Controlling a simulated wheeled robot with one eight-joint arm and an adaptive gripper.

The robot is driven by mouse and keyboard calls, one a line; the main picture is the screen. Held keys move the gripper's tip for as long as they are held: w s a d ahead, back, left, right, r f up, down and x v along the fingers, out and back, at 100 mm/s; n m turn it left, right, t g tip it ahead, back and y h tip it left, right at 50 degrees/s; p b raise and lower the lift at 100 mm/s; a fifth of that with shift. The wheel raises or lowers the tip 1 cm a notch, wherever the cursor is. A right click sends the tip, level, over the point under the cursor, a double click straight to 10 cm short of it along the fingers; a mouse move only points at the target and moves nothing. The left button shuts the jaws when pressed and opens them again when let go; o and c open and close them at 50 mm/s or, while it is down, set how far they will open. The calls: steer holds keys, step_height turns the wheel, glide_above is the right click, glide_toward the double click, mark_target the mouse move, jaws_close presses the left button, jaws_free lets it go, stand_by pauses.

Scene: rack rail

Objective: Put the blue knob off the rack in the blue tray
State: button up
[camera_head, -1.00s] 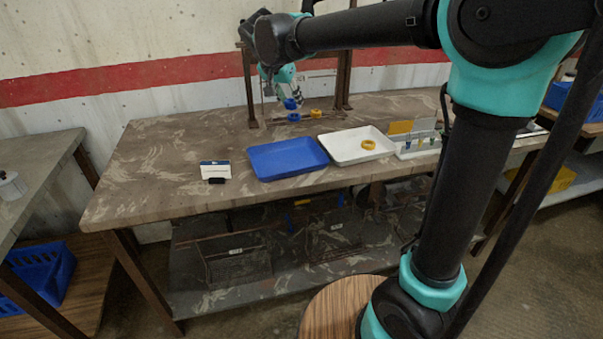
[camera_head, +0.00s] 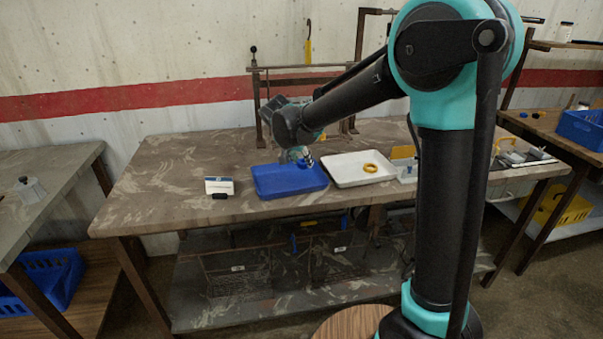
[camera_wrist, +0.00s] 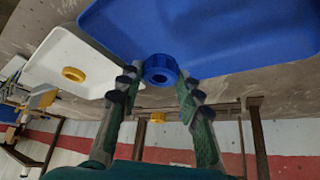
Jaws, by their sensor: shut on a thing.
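The blue knob (camera_wrist: 160,69) is a ribbed ring held between the fingertips of my gripper (camera_wrist: 158,80) in the wrist view. My gripper (camera_head: 301,156) also shows in the head view, over the back right part of the blue tray (camera_head: 275,186), with the blue knob (camera_head: 309,161) at its tip. The knob appears above the tray; the exact gap to the tray floor cannot be told. The blue tray (camera_wrist: 225,40) looks empty in the wrist view. The dark rack (camera_head: 262,105) stands behind, its lower part mostly hidden by my arm.
A white tray (camera_head: 340,178) holding a yellow ring (camera_head: 370,168) stands right of the blue tray. A small white-and-blue card (camera_head: 219,186) stands to its left. A yellow knob (camera_wrist: 157,117) shows near the rack. The left of the table is clear.

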mark_target(302, 181)
steer(key=shift+f, duration=2.45)
steer(key=shift+f, duration=0.1)
steer(key=o, duration=1.2)
steer(key=shift+c, duration=0.2)
steer(key=v, duration=1.2)
steer(key=s+d+f+n+g, duration=0.1)
steer(key=s+d+f, duration=0.2)
steer(key=d, duration=0.6)
steer(key=s+d+f+n+g, duration=0.1)
steer(key=s+d+f, duration=0.25)
steer(key=d, duration=0.45)
steer(key=s+d+f+n+y, duration=0.2)
steer(key=s+d+f, duration=0.8)
steer(key=s+d, duration=0.2)
steer(key=shift+s+f+n+y, duration=0.3)
steer(key=shift+s, duration=0.95)
